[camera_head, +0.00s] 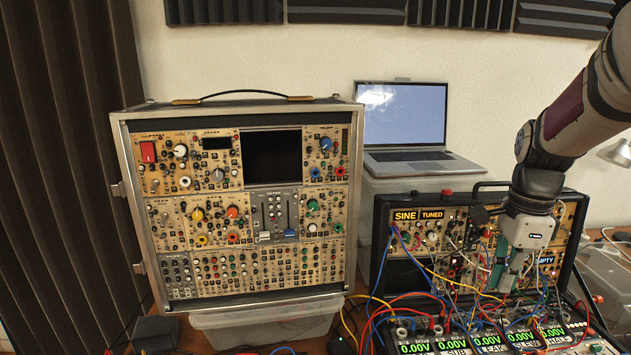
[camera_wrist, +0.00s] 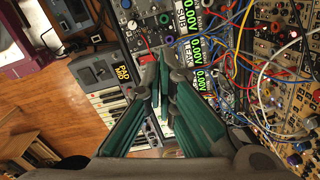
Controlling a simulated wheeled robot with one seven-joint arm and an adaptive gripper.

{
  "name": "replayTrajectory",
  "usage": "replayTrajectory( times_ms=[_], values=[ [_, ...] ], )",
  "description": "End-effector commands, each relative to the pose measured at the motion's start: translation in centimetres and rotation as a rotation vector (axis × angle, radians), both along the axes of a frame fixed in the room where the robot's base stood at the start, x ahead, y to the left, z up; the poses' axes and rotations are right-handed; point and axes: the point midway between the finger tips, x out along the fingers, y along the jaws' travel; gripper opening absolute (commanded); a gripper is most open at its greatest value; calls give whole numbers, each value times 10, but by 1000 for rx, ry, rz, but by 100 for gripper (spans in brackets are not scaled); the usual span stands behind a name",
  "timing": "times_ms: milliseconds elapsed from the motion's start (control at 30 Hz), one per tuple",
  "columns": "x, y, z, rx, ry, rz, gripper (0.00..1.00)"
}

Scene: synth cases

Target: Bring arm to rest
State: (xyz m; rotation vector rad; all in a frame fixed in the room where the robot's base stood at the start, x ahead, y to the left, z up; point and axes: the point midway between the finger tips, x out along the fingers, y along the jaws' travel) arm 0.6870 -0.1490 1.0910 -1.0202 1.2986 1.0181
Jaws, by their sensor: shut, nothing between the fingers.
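My arm comes in from the upper right of the head view and points down. My gripper (camera_head: 503,284) hangs in front of the right-hand synth case (camera_head: 381,224), above the patch cables and green displays. In the wrist view my gripper (camera_wrist: 165,78) has its dark green fingers converging from the bottom, with nothing held between them. I cannot tell how far the fingertips are from the panels and cables. My arm and gripper hide part of the right-hand case's panel.
A large synth case (camera_head: 253,195) stands on a clear plastic box (camera_head: 265,324) at left. An open laptop (camera_head: 405,125) is behind. Loose patch cables (camera_wrist: 270,80) crowd the modules. The wrist view shows a keyboard (camera_wrist: 105,103) and wooden surface (camera_wrist: 45,95) at left.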

Motion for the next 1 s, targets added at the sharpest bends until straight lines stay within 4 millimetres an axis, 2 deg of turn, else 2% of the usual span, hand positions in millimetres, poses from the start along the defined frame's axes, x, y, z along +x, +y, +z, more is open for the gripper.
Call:
replayTrajectory(
  times_ms=[33, 200, 400, 533, 700, 833, 1000],
  values=[
    [-12, 14, 13, 9, -29, 101, 0],
    [-53, 55, 43, 3, -115, 479, 0],
    [-108, 96, 65, -61, -201, 928, 0],
    [-145, 118, 71, -138, -242, 1217, 0],
    [-187, 136, 68, -252, -262, 1544, 0],
    [-206, 143, 63, -320, -257, 1707, 0],
    [-215, 146, 59, -358, -251, 1793, 0]
  ],
)
